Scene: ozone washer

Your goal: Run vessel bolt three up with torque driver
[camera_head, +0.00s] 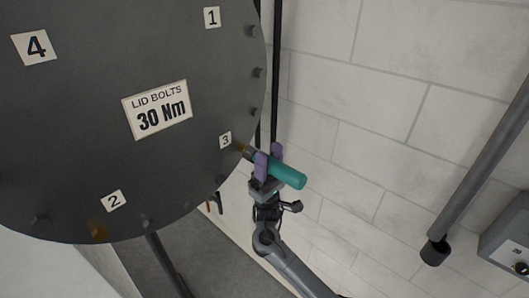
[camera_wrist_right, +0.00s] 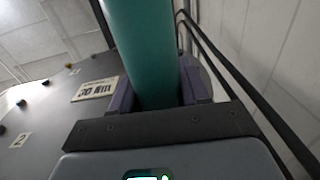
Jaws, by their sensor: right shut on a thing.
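The torque driver (camera_head: 286,174) has a teal cylindrical body and a dark nose. My right gripper (camera_head: 268,162) is shut on its body, with a purple finger on each side. The driver's nose points up-left at an amber bolt (camera_head: 240,147) beside the label "3" on the dark round vessel lid (camera_head: 180,60). The nose appears to meet the bolt, but I cannot tell whether it is fully seated. In the right wrist view the teal body (camera_wrist_right: 142,50) fills the space between the fingers and hides its tip. My left gripper is not in view.
The lid carries labels "1", "2", "4" and a "30 Nm" plate (camera_head: 157,109). Another amber bolt (camera_head: 97,231) is near "2". Dark vertical pipes (camera_head: 276,70) run close behind the driver. A grey pipe (camera_head: 480,170) and a wall box (camera_head: 508,240) are at right.

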